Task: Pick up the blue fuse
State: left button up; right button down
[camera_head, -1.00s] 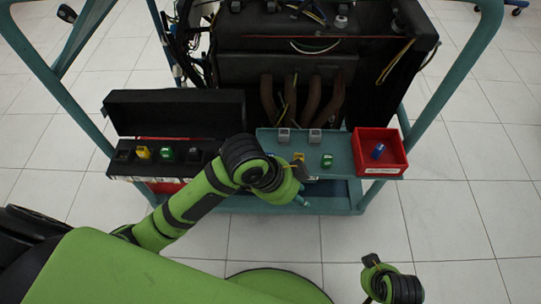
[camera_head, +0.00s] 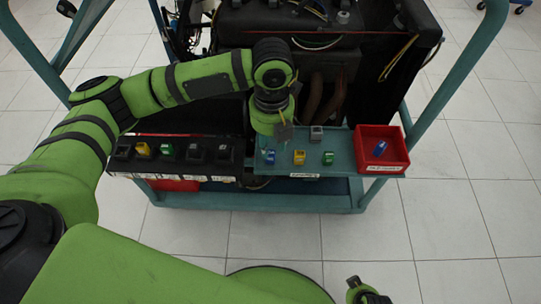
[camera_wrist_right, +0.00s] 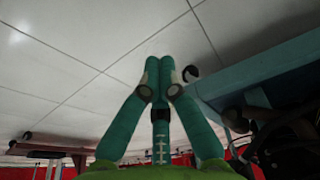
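A blue fuse (camera_head: 270,157) lies on the left part of the teal tray (camera_head: 345,168) in the head view. A second blue fuse (camera_head: 380,148) lies inside the red bin (camera_head: 395,132) at the tray's right end. My left gripper (camera_head: 284,122) is over the tray's back left part, behind the nearer blue fuse; my wrist mostly hides its fingers. A dark grey piece (camera_head: 284,132) shows just below it; I cannot tell whether it is held. My right gripper (camera_head: 362,291) is at the bottom edge, away from the tray. In the right wrist view its teal fingers (camera_wrist_right: 160,65) are together, with nothing between them.
A yellow fuse (camera_head: 299,157), a green fuse (camera_head: 328,158) and a grey fuse (camera_head: 316,132) also sit on the tray. The engine (camera_head: 350,50) rises behind, between teal cart rails. The floor in front is clear.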

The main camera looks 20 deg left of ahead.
aim_at(271, 153)
pick_arm(q)
jog(key=f, duration=0.2)
jog(key=f+b, duration=0.1)
jog(key=f, duration=0.2)
jog(key=shift+w+a, duration=0.15)
jog(key=shift+a, duration=0.05)
jog(key=shift+r, duration=0.1)
jog(key=c, duration=0.6)
